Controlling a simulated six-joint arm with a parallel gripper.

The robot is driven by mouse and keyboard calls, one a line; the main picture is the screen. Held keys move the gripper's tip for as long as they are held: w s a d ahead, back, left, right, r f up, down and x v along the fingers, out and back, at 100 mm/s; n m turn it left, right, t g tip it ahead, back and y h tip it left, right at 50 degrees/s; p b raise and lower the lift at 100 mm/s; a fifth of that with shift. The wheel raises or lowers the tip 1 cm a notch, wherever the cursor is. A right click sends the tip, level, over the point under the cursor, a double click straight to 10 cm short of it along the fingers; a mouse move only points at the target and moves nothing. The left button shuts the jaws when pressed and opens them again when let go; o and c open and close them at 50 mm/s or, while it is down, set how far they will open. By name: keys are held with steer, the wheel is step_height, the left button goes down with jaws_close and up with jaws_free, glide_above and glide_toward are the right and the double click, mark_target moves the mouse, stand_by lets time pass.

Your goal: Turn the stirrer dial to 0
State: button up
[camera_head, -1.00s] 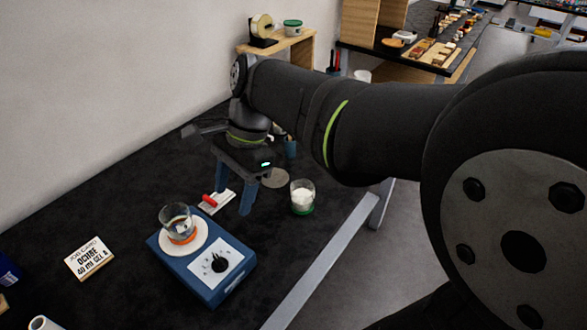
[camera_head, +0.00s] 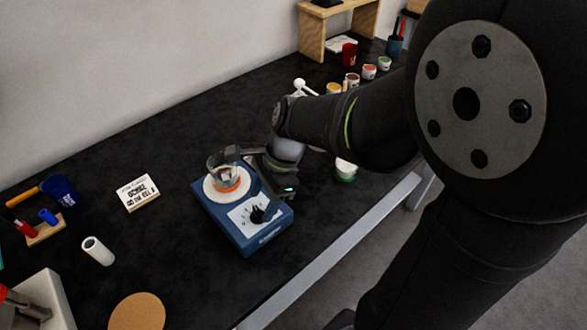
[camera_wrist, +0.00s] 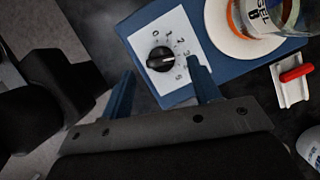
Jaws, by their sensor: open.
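The blue stirrer (camera_head: 246,243) stands on the dark table with its black dial (camera_head: 259,214) on a white scale plate at the front. In the wrist view the dial (camera_wrist: 161,59) has a white mark pointing right, roughly toward the 3; the exact number is hard to read. The 0 is at the upper left of the scale. My gripper (camera_wrist: 160,67) is open, with one blue finger on each side of the dial. I cannot tell whether the fingers touch it. In the head view the gripper body is just behind the dial.
A glass beaker (camera_head: 222,165) stands on the stirrer's round white plate (camera_head: 211,190), close to my gripper. A white holder with a red item (camera_wrist: 293,85) lies beside the stirrer.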

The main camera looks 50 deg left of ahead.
mark_target(258, 215)
steer(key=shift+x, duration=1.3)
steer(key=c, duration=1)
